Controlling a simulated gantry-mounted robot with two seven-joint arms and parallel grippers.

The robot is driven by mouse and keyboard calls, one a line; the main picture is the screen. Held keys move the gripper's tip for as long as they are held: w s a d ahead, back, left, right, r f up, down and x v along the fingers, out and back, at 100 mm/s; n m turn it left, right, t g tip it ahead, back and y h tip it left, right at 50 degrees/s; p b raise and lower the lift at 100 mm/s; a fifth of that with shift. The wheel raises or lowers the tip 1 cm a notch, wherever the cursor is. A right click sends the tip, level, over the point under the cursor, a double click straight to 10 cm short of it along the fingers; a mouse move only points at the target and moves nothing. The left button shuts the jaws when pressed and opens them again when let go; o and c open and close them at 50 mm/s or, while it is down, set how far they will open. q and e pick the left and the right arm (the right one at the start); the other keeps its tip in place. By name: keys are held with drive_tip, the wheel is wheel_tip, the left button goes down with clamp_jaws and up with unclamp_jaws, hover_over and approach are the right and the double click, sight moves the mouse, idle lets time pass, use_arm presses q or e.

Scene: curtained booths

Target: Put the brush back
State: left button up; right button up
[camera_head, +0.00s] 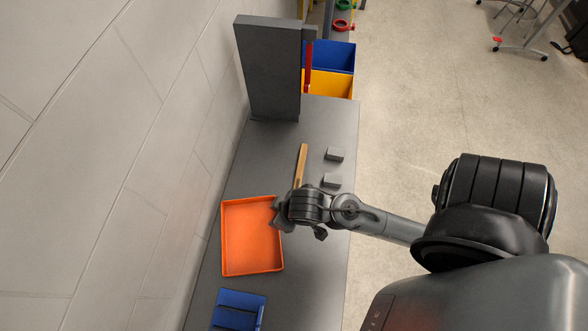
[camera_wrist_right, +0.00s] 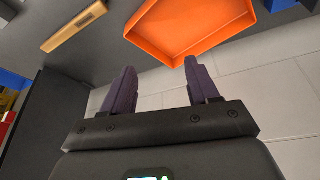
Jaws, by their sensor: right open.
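A long tan wooden bar (camera_head: 301,163), which looks like the brush, lies on the grey table; no bristles show. Its near end lies close to my right gripper's wrist. It also shows in the right wrist view (camera_wrist_right: 75,28) at the upper left, apart from the fingers. My right gripper (camera_head: 279,214) is over the table by the right edge of the orange tray. In the right wrist view its two dark fingers (camera_wrist_right: 162,80) are apart with nothing between them. My left gripper is not in view.
The orange tray (camera_head: 252,272) looks empty, with a blue bin (camera_head: 237,310) in front of it. Two small grey blocks (camera_head: 334,154) lie right of the bar. A tall dark grey panel (camera_head: 270,70) stands behind, near blue (camera_head: 330,56) and yellow (camera_head: 330,83) bins. A wall runs along the left.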

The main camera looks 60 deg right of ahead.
drive_tip(key=shift+n+g, duration=0.4)
drive_tip(key=shift+n, duration=0.2)
drive_tip(key=s, duration=0.1)
drive_tip(key=s+r, duration=0.2)
drive_tip(key=s, duration=0.1)
drive_tip(key=shift+d+r, duration=0.2)
drive_tip(key=shift+d, duration=0.05)
drive_tip(key=shift+w, duration=0.1)
wheel_tip(320, 180, up, 3)
drive_tip(key=p, duration=0.2)
drive_tip(key=shift+f+p, duration=0.2)
drive_tip(key=shift+p, duration=0.15)
